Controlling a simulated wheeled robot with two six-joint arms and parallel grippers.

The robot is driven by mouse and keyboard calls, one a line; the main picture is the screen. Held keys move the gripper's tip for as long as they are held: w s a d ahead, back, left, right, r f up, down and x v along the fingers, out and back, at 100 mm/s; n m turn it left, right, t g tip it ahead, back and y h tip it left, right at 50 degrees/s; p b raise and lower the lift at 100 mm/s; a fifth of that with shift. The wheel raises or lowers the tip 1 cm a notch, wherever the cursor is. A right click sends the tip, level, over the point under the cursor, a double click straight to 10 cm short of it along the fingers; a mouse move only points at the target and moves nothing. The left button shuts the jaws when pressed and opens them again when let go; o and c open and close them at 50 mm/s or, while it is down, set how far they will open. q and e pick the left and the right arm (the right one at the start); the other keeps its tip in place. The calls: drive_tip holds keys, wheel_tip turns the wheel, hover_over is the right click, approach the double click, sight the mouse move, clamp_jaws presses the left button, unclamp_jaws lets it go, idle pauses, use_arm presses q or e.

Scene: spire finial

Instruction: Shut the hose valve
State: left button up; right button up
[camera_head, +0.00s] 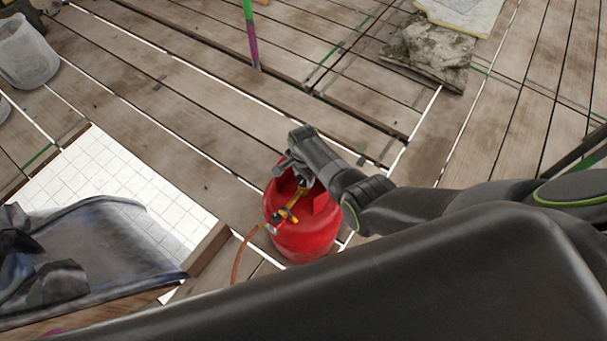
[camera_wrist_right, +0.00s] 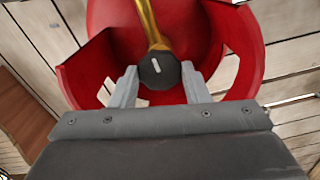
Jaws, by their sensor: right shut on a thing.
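A red gas cylinder (camera_head: 305,232) stands on the plank deck. An orange hose (camera_head: 246,250) runs from its brass and yellow fitting (camera_head: 289,212), where small yellow and dark parts show; I cannot make out a valve's setting there. My right gripper (camera_head: 291,165) reaches down over the cylinder's top. In the right wrist view, my right gripper (camera_wrist_right: 160,76) is shut on a black knob (camera_wrist_right: 160,71) with a white mark, one finger on each side. A brass stem (camera_wrist_right: 146,22) runs from the knob inside the red collar (camera_wrist_right: 102,65). My left gripper is not in view.
A white tiled opening (camera_head: 110,178) lies left of the cylinder, with a dark sheet (camera_head: 100,245) below it. A grey bucket (camera_head: 25,52) stands at upper left. A green and purple pole (camera_head: 250,30) and a rough stone block (camera_head: 430,52) stand behind.

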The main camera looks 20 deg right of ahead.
drive_tip(key=shift+m, duration=0.4)
drive_tip(key=o, duration=1)
drive_tip(key=shift+r+p, duration=0.3)
drive_tip(key=shift+r, duration=0.05)
drive_tip(key=shift+r+p, duration=2.25)
drive_tip(key=shift+r, duration=6.1)
